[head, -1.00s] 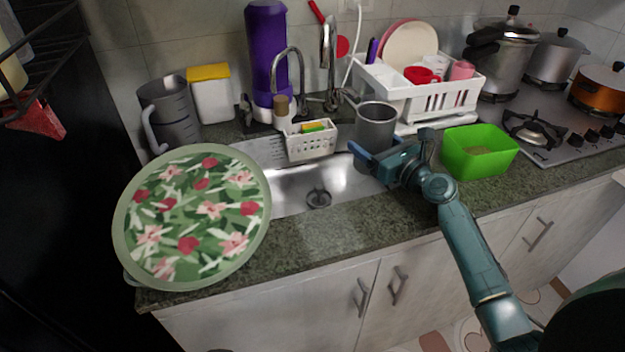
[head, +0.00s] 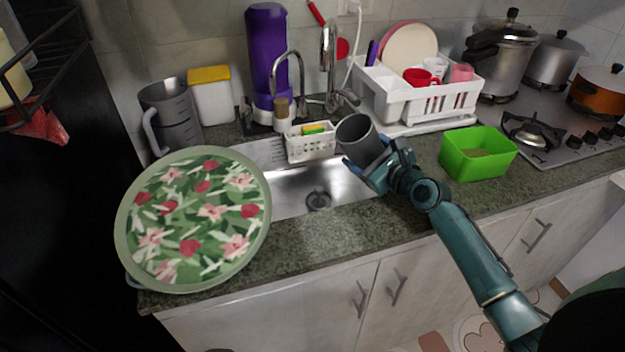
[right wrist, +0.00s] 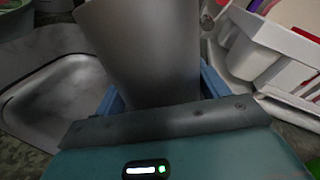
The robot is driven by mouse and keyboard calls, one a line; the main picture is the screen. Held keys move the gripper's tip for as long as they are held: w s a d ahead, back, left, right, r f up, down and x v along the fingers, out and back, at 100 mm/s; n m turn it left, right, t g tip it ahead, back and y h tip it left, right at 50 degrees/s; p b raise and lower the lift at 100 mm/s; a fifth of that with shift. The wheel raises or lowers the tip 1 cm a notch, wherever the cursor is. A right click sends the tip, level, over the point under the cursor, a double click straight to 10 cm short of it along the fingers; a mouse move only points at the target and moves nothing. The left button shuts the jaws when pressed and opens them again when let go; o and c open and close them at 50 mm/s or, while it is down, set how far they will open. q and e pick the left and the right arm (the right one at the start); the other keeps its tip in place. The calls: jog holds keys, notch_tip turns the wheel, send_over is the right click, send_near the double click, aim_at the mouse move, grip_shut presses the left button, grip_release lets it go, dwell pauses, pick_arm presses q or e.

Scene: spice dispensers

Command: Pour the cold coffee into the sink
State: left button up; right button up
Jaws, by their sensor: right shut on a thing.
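A grey metal cup (head: 357,137) is held by my right gripper (head: 366,165) above the right end of the sink (head: 290,193). The cup is tilted, with its mouth up and toward the left. In the right wrist view the cup (right wrist: 145,50) stands between the blue fingers of my right gripper (right wrist: 160,92), which is shut on it. Its contents are too dark to make out, and no stream of liquid shows. The sink's drain (head: 318,200) is visible below and to the left of the cup. My left gripper is not in view.
A white caddy (head: 311,146) with a sponge stands at the sink's back edge, by the faucet (head: 329,70). A white dish rack (head: 420,97) and a green bin (head: 477,153) are to the right. A large floral tray (head: 195,220) covers the counter's left.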

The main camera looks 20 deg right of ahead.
jog(key=shift+a+r+n+p, duration=0.3)
jog(key=shift+r+n+p, duration=0.25)
jog(key=shift+p, duration=0.2)
jog(key=shift+a+r+n+p, duration=0.25)
jog(key=shift+r+n+p, duration=0.1)
jog(key=shift+p, duration=0.15)
jog(key=shift+f, duration=0.35)
jog(key=shift+d+f+n+g+h+b, duration=0.15)
jog(key=shift+n+g+h+b, duration=0.3)
jog(key=shift+n, duration=0.35)
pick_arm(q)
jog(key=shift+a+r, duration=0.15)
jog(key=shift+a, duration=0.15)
pick_arm(e)
jog(key=shift+n, duration=0.3)
pick_arm(q)
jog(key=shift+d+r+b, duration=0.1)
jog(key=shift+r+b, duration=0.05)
jog(key=shift+b, duration=0.25)
pick_arm(e)
jog(key=shift+n, duration=0.4)
pick_arm(q)
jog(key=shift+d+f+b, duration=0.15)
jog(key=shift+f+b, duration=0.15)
jog(key=shift+b, duration=0.05)
pick_arm(e)
jog(key=shift+d+f+n+h, duration=0.1)
jog(key=shift+n+h, duration=0.2)
jog(key=shift+h, duration=0.05)
